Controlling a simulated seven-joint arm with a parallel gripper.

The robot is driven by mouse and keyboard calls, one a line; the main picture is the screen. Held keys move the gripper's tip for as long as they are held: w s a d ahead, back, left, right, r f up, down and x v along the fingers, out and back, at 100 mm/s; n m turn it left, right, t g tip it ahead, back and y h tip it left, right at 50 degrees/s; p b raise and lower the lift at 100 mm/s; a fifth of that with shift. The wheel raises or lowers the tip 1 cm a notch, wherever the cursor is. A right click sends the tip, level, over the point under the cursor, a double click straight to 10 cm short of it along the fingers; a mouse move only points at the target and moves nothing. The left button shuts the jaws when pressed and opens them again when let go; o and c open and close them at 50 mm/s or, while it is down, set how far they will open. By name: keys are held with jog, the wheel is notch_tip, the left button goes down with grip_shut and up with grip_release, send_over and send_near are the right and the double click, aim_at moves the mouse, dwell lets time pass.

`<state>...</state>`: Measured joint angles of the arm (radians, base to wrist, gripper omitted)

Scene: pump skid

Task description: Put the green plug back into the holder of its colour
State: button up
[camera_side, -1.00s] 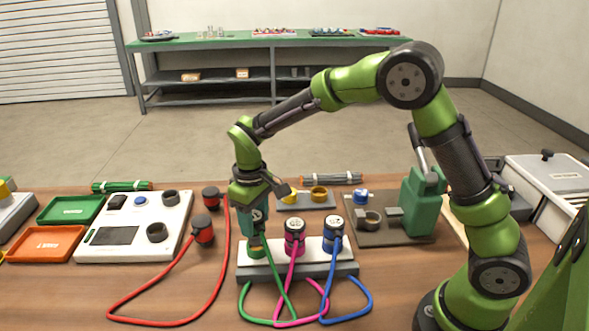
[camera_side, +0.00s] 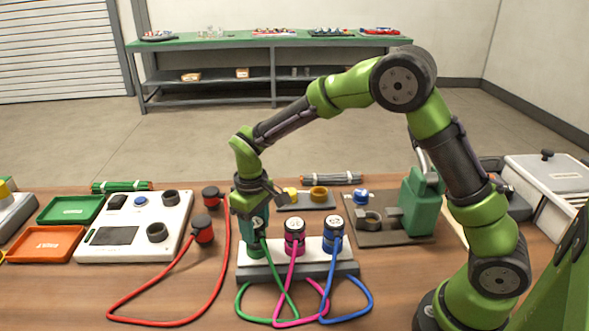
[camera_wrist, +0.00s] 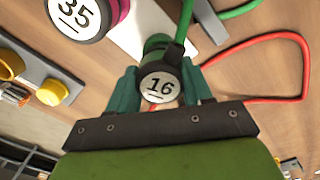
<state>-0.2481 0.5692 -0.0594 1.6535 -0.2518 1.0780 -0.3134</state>
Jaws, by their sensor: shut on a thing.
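The green plug (camera_side: 257,236), with a dark body and a "16" label, stands upright at the left place of the pale holder block (camera_side: 300,268). Its green lower part meets the green holder there; I cannot tell whether it is fully seated. My gripper (camera_side: 253,228) is shut on the plug from above, its teal fingers on either side. The wrist view also shows the plug (camera_wrist: 160,86) between the fingers of my gripper (camera_wrist: 158,75). The green cable (camera_side: 274,270) runs from the plug down in front of the block. The fingers hide part of the plug.
A pink plug (camera_side: 295,236) and a blue plug (camera_side: 333,236) stand close by on the right, their cables looping in front. A red plug (camera_side: 203,231) and its cable lie left. A white panel (camera_side: 135,228) and green pump (camera_side: 422,202) stand farther out.

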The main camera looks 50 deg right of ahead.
jog(key=shift+f, duration=0.25)
jog(key=o, duration=1.3)
jog(key=shift+c, duration=0.2)
notch_tip(320, 180, up, 17)
